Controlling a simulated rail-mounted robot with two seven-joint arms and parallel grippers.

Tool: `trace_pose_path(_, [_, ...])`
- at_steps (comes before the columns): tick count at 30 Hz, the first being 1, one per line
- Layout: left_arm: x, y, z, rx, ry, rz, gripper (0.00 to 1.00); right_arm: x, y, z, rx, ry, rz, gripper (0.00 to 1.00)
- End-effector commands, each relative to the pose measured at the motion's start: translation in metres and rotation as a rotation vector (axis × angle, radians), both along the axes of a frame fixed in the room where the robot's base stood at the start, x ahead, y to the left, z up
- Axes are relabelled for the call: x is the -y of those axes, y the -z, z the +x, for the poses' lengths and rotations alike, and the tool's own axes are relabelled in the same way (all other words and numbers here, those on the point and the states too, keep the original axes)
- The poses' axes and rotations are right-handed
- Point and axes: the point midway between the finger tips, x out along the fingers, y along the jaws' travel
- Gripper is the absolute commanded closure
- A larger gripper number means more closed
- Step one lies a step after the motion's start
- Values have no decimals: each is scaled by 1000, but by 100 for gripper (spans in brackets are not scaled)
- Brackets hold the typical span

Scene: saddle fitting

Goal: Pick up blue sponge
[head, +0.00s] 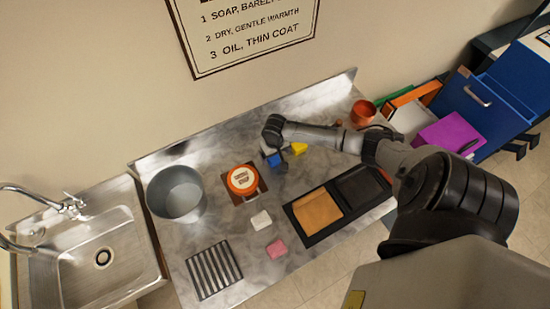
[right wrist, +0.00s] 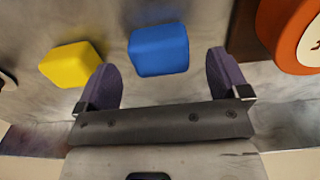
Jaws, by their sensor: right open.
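The blue sponge (head: 274,160) lies on the metal counter, directly under my right gripper (head: 269,148) in the head view, which partly covers it. In the right wrist view the blue sponge (right wrist: 158,50) appears as a rounded block between the lines of the two purple fingers. My right gripper (right wrist: 159,68) is open, with the sponge at its fingertips and a gap on each side. I cannot tell how far above the counter the fingertips are. My left gripper is not in view.
A yellow sponge (head: 299,149) lies beside the blue one; it also shows outside the left finger in the wrist view (right wrist: 70,64). An orange round tin (head: 242,180), white block (head: 261,220), pink block (head: 277,249) and black tray (head: 312,241) stand nearby.

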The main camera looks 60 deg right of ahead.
Motion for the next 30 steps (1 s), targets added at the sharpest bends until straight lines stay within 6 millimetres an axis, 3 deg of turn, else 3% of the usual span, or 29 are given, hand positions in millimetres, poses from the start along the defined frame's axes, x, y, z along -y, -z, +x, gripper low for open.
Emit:
trace_pose_path(6, [1, -1, -1, -2, -2, -4, 57, 0, 23, 0, 0, 1, 0, 6])
trace_pose_path(16, [-1, -1, -1, -3, 3, 4, 57, 0, 27, 0, 0, -2, 0, 6])
trace_pose_path(30, [-3, 0, -1, -3, 7, 10, 57, 0, 27, 0, -1, -1, -1, 51])
